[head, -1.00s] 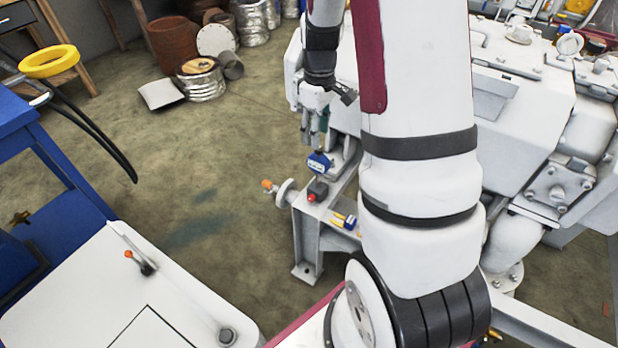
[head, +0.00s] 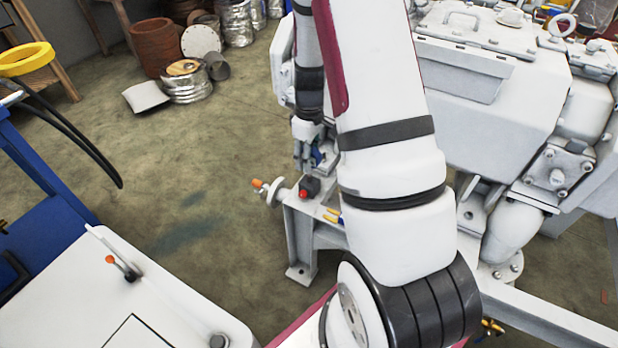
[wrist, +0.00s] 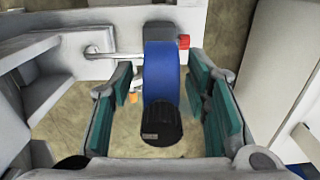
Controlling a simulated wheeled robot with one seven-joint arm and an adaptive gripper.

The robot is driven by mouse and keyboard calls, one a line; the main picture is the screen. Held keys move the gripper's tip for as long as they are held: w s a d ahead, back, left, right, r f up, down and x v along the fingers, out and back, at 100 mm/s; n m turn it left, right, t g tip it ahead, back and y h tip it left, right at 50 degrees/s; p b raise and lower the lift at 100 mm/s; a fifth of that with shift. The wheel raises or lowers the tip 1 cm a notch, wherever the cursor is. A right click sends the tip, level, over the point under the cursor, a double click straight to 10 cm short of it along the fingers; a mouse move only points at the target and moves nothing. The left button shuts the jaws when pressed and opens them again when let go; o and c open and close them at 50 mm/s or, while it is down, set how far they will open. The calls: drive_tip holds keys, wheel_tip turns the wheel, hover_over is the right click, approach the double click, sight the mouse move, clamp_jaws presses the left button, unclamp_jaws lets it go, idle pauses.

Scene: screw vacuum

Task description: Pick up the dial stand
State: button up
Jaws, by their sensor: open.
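The dial stand, as I take it, is the blue body with a black knob in the wrist view (wrist: 161,72). Its lower parts are hidden. In the head view only a little of its blue (head: 318,156) shows behind my fingers. My gripper (head: 310,162) is over the grey machine bracket, down around the blue body.
A dark box with a red button (head: 305,192) stands close by on the bracket (head: 300,222). Yellow-handled items (head: 332,215) lie nearer me. An orange-tipped handwheel (head: 272,190) juts out left. The large white machine (head: 500,90) fills the right; open floor lies left.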

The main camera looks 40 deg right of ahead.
drive_tip(key=shift+f, duration=0.8)
clamp_jaws()
drive_tip(key=shift+r, duration=0.2)
